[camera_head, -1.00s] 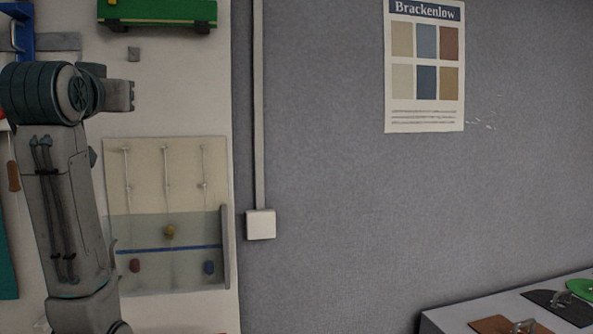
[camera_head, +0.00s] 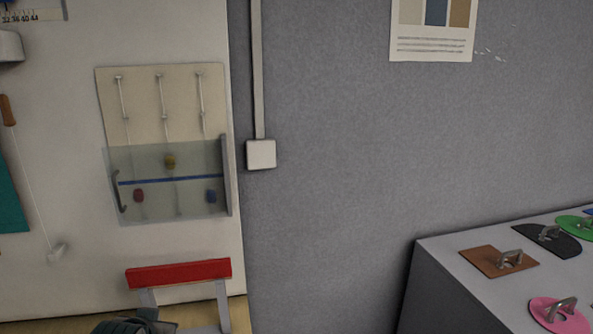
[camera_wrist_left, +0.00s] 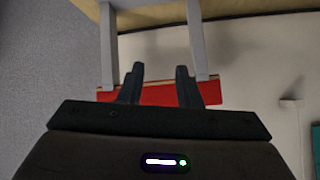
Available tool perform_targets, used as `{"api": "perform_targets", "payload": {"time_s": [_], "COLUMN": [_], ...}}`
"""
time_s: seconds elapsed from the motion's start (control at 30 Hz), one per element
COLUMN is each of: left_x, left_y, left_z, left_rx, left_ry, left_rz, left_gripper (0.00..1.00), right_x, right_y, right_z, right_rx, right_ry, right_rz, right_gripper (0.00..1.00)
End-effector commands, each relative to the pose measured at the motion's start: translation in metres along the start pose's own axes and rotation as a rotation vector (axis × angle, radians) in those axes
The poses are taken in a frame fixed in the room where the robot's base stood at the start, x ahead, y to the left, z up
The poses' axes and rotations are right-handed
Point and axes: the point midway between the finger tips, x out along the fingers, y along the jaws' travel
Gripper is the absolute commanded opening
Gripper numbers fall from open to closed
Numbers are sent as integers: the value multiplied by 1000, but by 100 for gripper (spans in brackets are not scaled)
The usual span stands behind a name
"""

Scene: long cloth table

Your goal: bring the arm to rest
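My left arm shows only as a dark piece at the bottom left edge of the head view. My left gripper (camera_wrist_left: 158,86) shows in the left wrist view. Its two dark fingers stand apart with nothing between them that I can see held. Beyond the fingers is a red bar on two grey legs (camera_wrist_left: 200,92). The same red-topped stand (camera_head: 178,273) is in the head view at the lower left, in front of the wall. My right gripper is in neither view.
A wall panel with hanging cords and a clear cover (camera_head: 170,205) is at the left. A white box (camera_head: 261,154) with a conduit is on the grey wall. A long table (camera_head: 450,262) at the right holds flat coloured pieces with handles. The middle floor area is hidden.

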Motion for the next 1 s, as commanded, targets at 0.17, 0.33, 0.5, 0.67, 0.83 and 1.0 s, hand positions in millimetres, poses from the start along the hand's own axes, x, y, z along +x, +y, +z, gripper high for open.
{"api": "perform_targets", "payload": {"time_s": [0.17,0.33,0.5,0.67,0.83,1.0], "left_x": [-6,-29,-56,-78,-100,-79], "left_y": [14,24,30,33,35,38], "left_z": [104,190,251,289,321,345], "left_rx": [20,35,44,49,54,52], "left_ry": [-150,-283,-384,-454,-515,-543], "left_rz": [29,56,76,89,101,103], "left_gripper": [31,31,31,31,31,31], "right_x": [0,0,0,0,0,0], "right_y": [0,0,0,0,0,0], "right_z": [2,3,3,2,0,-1], "right_rx": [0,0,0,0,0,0], "right_ry": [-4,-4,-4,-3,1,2], "right_rz": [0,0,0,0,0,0], "right_gripper": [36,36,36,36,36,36]}}
